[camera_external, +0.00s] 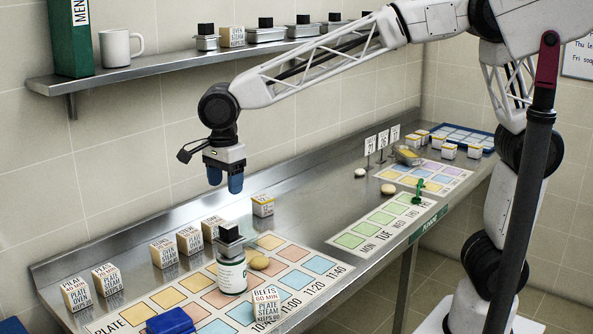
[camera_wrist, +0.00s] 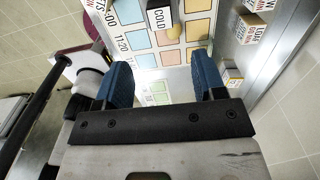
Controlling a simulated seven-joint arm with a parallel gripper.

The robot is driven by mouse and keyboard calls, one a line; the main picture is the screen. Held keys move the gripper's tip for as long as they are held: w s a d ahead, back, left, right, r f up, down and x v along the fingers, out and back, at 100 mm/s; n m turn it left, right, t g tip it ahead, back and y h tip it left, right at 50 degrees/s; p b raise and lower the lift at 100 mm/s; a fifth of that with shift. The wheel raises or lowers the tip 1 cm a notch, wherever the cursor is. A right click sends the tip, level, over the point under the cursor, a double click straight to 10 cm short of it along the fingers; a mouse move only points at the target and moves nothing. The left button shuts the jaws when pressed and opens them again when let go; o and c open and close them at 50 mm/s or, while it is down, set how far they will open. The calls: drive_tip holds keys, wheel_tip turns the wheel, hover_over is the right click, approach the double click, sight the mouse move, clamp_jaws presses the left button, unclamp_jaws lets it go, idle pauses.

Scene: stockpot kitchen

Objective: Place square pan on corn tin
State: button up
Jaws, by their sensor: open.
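A tin with a white and green label (camera_external: 232,275) stands upright on the plate mat; I cannot read whether it says corn. A small square metal pan (camera_external: 230,243) with a black block on top appears to rest on the tin. In the wrist view a black block with white lettering, COLD (camera_wrist: 160,18), shows at the top, beyond the fingertips. My gripper (camera_external: 225,180) is open and empty, with blue fingers pointing down, above the pan and apart from it. Its fingers also show in the wrist view (camera_wrist: 163,68).
Several labelled boxes (camera_external: 190,240) line the back of the counter. A beets box (camera_external: 266,302) and a blue object (camera_external: 170,322) are near the tin. The wall shelf (camera_external: 150,68) holds similar small pans (camera_external: 207,42) and a mug (camera_external: 117,48). Sign cards (camera_external: 382,143) stand farther right.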

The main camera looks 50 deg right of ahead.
drive_tip(key=s+d+r+n+t, duration=0.1)
drive_tip(key=s+d+n, duration=0.25)
drive_tip(key=d, duration=0.95)
drive_tip(key=s+d+r+n, duration=0.2)
drive_tip(key=d+n, duration=0.2)
drive_tip(key=d, duration=0.9)
drive_tip(key=s+d+f+n, duration=0.3)
drive_tip(key=s+d+n, duration=0.2)
drive_tip(key=s+d, duration=0.4)
drive_tip(key=s+d+f+n+t, duration=0.1)
drive_tip(key=s+d+f+n, duration=0.2)
drive_tip(key=s+d+n, duration=0.2)
drive_tip(key=s+d, duration=0.3)
drive_tip(key=d, duration=0.2)
drive_tip(key=shift+s+d+t, duration=0.25)
drive_tip(key=shift+s+t, duration=0.05)
drive_tip(key=shift+s, duration=0.05)
